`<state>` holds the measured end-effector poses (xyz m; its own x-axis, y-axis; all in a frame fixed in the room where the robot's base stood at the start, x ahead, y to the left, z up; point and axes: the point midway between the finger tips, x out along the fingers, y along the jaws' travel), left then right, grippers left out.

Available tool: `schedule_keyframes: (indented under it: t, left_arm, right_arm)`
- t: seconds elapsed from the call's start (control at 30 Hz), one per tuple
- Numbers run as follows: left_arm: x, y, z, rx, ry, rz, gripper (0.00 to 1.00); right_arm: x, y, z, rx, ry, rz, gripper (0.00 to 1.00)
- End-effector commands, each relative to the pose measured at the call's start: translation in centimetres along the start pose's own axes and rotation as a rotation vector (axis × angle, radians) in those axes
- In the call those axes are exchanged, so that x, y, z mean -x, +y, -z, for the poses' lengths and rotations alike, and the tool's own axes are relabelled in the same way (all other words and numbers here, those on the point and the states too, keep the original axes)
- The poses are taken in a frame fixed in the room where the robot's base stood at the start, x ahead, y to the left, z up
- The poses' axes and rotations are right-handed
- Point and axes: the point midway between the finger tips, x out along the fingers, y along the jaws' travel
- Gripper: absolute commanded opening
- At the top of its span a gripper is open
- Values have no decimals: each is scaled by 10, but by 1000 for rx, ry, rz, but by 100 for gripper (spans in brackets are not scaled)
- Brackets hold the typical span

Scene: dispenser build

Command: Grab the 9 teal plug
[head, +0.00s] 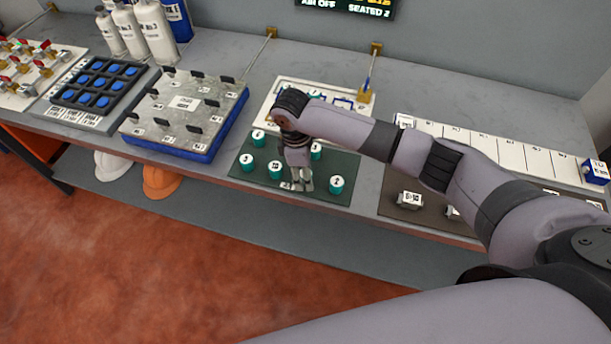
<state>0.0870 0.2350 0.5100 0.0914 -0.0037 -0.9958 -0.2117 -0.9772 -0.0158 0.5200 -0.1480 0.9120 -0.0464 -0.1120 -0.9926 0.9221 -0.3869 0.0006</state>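Several teal plugs with white numbered tops stand on a dark green mat (310,196). I see a back left plug (258,138), a left plug (247,163), a front middle plug (275,173), a right front plug (336,187) and one partly hidden plug (316,153) behind my arm. The numbers are too small to read surely, so I cannot tell which is 9. My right gripper (300,185) points down over the front of the mat, between the front middle and right front plugs. Its fingers are too small to judge. My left gripper is out of view.
A grey block board (185,110) on a blue base stands left of the mat, with a black tray (97,85) of blue pieces beyond it. A white panel (285,90) lies behind my arm. A brown mat (392,203) with metal blocks lies right. White bottles (157,32) stand back left.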

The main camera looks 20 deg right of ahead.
Motion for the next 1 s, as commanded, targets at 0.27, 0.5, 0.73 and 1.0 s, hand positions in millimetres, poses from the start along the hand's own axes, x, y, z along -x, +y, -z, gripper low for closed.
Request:
schedule_keyframes:
  t: [0.27,0.5,0.73,1.0]
  left_arm:
    - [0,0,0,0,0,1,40]
    - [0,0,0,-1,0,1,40]
    - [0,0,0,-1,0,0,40]
    - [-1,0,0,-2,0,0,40]
  right_arm:
    - [0,0,0,0,0,0,24]
    - [0,0,0,0,0,0,8]
    - [1,0,0,0,1,0,0]
    - [7,1,0,-1,2,-1,0]
